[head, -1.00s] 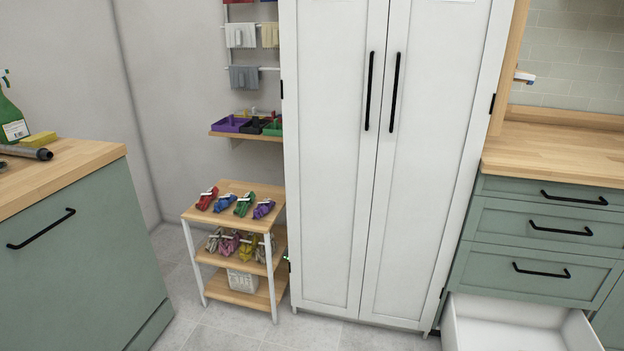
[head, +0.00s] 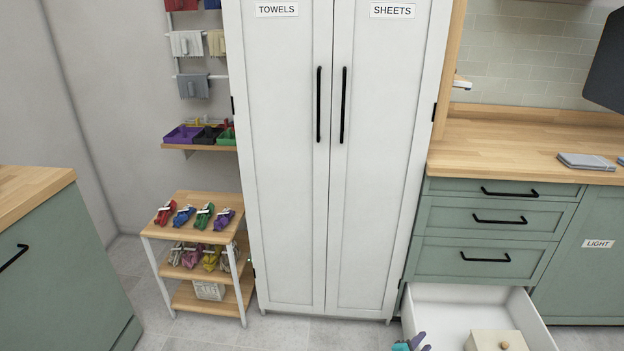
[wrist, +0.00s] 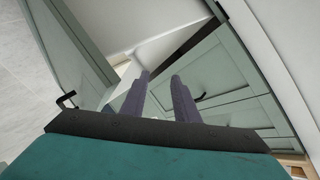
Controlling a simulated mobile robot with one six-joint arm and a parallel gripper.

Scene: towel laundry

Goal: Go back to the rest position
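My gripper (wrist: 160,75) shows in the wrist view with its two purple fingers apart and nothing between them. In the head view my gripper (head: 418,343) shows only as a teal and purple bit at the bottom edge. It is in front of the open white drawer (head: 455,313) of the green cabinet. Most of my arm is out of the head view.
A beige box with a round knob (head: 493,341) sits in the drawer. The tall white cupboard (head: 290,200), labelled TOWELS and SHEETS, is shut. A shelf cart (head: 190,200) with coloured bundles stands left. Folded grey cloth (head: 586,162) lies on the right counter (head: 500,150).

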